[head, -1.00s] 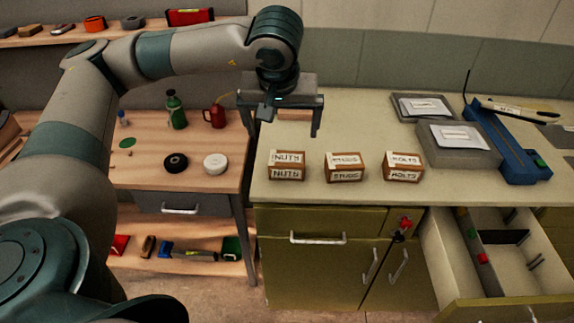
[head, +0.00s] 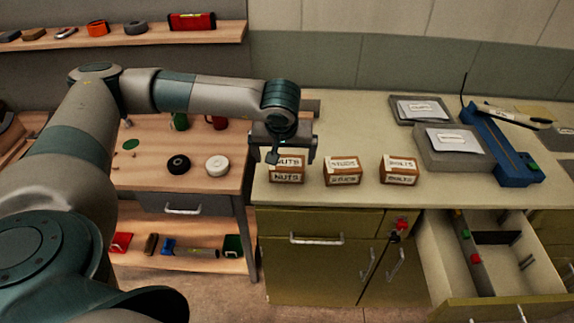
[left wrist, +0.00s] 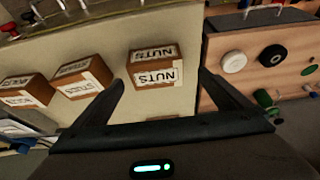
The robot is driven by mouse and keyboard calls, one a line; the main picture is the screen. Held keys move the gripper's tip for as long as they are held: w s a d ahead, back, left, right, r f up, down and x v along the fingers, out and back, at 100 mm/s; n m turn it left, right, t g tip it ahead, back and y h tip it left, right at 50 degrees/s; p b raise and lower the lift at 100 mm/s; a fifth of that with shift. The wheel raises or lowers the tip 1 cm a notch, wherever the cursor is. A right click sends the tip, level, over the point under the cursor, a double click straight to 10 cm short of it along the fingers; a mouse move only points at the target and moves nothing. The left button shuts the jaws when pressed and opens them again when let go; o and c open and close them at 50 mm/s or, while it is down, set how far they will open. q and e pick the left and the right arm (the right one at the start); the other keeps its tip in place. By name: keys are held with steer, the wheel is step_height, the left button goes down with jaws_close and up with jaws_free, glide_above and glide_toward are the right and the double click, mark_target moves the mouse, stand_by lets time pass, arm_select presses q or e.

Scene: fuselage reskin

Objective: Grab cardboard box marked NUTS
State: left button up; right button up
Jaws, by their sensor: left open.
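The NUTS box (head: 287,174) is a small brown cardboard box with white labels, standing on the counter near its front left edge. It also shows in the left wrist view (left wrist: 154,68), ahead of and between my spread fingers. My left gripper (head: 284,157) is open and empty, just above and behind the NUTS box, with part of it covering the box's top label in the head view. In the left wrist view the fingers (left wrist: 160,92) lie to either side of the box; I cannot tell whether they touch it. My right gripper is not in view.
The STUDS box (head: 342,172) and BOLTS box (head: 399,171) stand to the right in a row, with gaps between. Grey cases (head: 452,146) and a blue tool (head: 503,150) lie further right. An open drawer (head: 490,250) juts out at lower right. A wooden bench (head: 140,150) adjoins on the left.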

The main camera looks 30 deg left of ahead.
mark_target(287, 162)
arm_select(q)
steer(key=shift+w+f, duration=0.1)
steer(key=shift+f, duration=0.1)
steer(key=shift+w+f+p, duration=0.35)
steer(key=shift+f+p, duration=0.25)
steer(key=shift+p, duration=0.2)
steer(key=p+x, duration=0.1)
steer(key=x, duration=0.2)
steer(key=shift+d, duration=0.1)
steer(key=shift+w+f, duration=0.2)
steer(key=shift+f, duration=0.15)
steer(key=c, duration=1.5)
